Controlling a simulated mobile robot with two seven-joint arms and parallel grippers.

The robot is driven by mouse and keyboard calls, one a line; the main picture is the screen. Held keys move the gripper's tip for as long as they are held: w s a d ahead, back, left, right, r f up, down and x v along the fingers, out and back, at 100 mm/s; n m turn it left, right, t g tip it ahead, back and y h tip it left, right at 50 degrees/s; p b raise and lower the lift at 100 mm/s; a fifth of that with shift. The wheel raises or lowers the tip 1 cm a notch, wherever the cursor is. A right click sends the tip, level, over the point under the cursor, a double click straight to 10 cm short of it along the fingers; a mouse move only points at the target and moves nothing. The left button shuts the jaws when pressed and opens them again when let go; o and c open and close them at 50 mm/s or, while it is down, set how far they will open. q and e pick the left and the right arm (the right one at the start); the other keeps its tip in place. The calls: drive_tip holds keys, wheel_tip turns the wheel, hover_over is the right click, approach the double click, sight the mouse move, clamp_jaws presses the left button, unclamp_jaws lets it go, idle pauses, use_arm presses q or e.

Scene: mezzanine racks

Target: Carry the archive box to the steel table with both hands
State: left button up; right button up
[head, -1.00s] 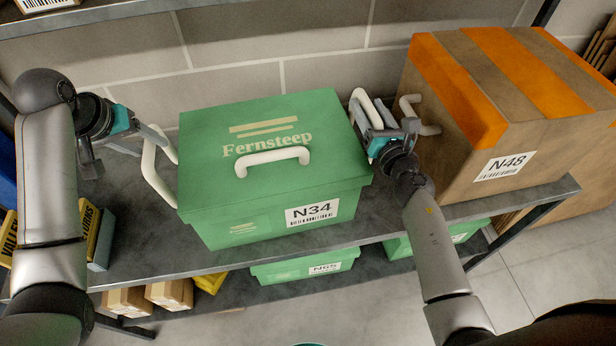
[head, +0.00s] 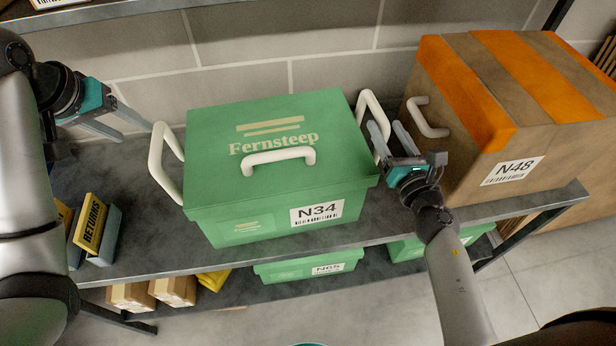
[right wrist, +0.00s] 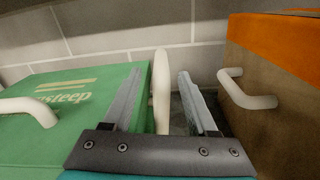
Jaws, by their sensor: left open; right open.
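The green Fernsteep archive box (head: 345,165), labelled N34, sits closed on the grey shelf. It has a white lid handle (head: 280,157) and white side handles, left (head: 160,165) and right (head: 362,100). My left gripper (head: 136,134) is open and empty, up and left of the left handle, apart from it. My right gripper (head: 385,125) is open beside the right handle. In the right wrist view the right handle (right wrist: 161,95) shows between the open fingers (right wrist: 159,72); contact cannot be told. The steel table is not in view.
A brown box with orange tape (head: 500,140), labelled N48, stands close on the right, its white handle (head: 428,118) near my right gripper. The shelf (head: 150,240) has more boxes below; a block wall is behind.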

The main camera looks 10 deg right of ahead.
drive_tip(key=shift+s+d, duration=0.1)
drive_tip(key=shift+s, duration=2.7)
drive_tip(key=shift+r, duration=0.1)
use_arm(q)
drive_tip(key=p+v, duration=0.8)
drive_tip(key=p, duration=0.2)
use_arm(e)
wheel_tip(320, 180, up, 10)
drive_tip(key=shift+r, duration=0.15)
use_arm(q)
drive_tip(key=shift+f, duration=0.1)
drive_tip(key=shift+f+b, duration=1.4)
drive_tip(key=shift+f, duration=0.15)
use_arm(e)
drive_tip(key=s, duration=0.8)
drive_tip(key=shift+d, duration=0.2)
